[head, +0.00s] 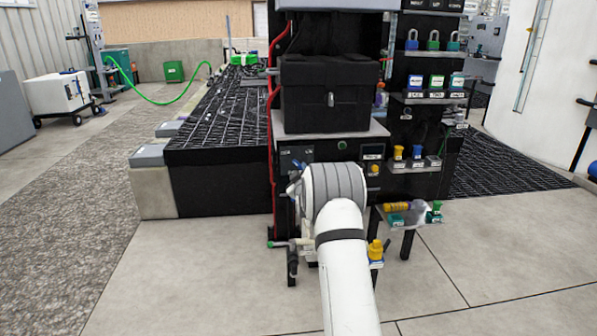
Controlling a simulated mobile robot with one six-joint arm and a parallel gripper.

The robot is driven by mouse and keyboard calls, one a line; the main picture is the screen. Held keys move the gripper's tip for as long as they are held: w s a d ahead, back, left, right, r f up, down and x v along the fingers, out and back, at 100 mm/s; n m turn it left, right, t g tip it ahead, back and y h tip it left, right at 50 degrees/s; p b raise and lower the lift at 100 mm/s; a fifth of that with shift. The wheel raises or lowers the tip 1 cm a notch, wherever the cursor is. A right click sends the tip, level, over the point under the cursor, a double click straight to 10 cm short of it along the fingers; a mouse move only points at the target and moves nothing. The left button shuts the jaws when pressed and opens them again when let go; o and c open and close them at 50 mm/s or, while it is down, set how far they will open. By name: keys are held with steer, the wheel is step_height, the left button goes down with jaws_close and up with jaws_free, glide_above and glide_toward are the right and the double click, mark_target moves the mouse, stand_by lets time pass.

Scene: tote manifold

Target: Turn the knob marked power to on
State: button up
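A black control panel (296,164) is on the front of the black stand, below a black case. A small green round part (342,146), a small display (372,152) and a yellow-orange knob-like part (375,170) sit on it. The lettering is too small to read, so I cannot tell which part is the power knob or how it is set. My white arm reaches up from the bottom, and its wide grey-banded section covers the panel's lower middle. My gripper is hidden behind it.
The black case (324,95) rests on a grey ledge above the panel. Shelves with padlocks (433,40) and small coloured parts stand at right. A low grey shelf (407,217) holds yellow and green parts. A black grated platform (215,130) lies left.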

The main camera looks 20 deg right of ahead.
mark_target(298, 166)
steer(key=shift+b+x, duration=0.35)
steer(key=shift+x, duration=1.7)
steer(key=shift+c, duration=0.2)
jaws_close()
